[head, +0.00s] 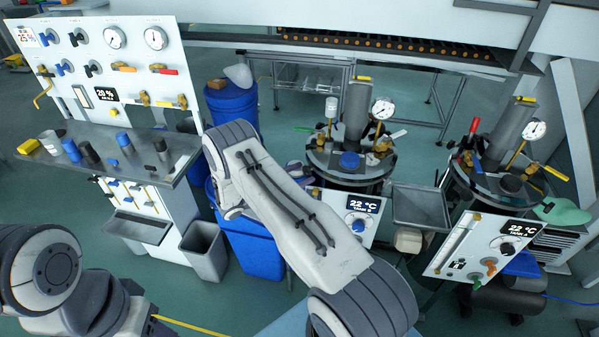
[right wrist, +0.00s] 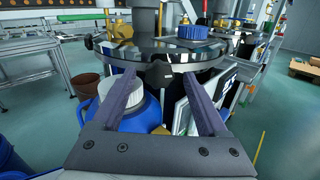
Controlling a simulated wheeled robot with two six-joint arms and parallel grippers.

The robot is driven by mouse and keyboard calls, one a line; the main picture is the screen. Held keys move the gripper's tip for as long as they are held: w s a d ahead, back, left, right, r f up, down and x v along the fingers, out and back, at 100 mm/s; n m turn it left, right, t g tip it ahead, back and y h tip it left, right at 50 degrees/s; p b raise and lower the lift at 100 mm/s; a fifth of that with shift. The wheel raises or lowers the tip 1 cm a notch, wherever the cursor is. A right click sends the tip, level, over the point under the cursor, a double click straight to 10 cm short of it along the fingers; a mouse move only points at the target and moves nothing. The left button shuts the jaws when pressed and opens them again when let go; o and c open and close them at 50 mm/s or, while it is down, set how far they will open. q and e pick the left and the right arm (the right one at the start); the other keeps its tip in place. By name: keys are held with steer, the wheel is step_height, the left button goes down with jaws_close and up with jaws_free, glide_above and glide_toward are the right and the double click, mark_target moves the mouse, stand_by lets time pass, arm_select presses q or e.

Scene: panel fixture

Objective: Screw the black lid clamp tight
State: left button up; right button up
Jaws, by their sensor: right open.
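The black lid clamp (right wrist: 158,75) is a dark knob at the near rim of the round metal tank lid (right wrist: 120,52) in the right wrist view. My right gripper (right wrist: 159,78) is open, with one purple-grey finger on each side of the clamp. I cannot tell whether either finger touches it. In the head view the gripper (head: 300,170) shows only partly, beside the left tank's lid (head: 335,174), mostly behind my right arm. I cannot pick out this clamp there. My left arm is at the lower left, and its gripper is not in view.
A blue container with a white cap (right wrist: 110,88) stands below the lid, close to the left finger. The lid carries a blue knob (head: 349,160) and a gauge (head: 383,108). A second tank (head: 500,185) stands at right, a panel bench (head: 170,155) at left.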

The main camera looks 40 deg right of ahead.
steer(key=shift+d, duration=0.2)
jaws_close()
steer(key=shift+f+m+b, duration=0.15)
steer(key=shift+m+b, duration=0.25)
steer(key=shift+b, duration=0.05)
steer(key=shift+m, duration=0.4)
jaws_free()
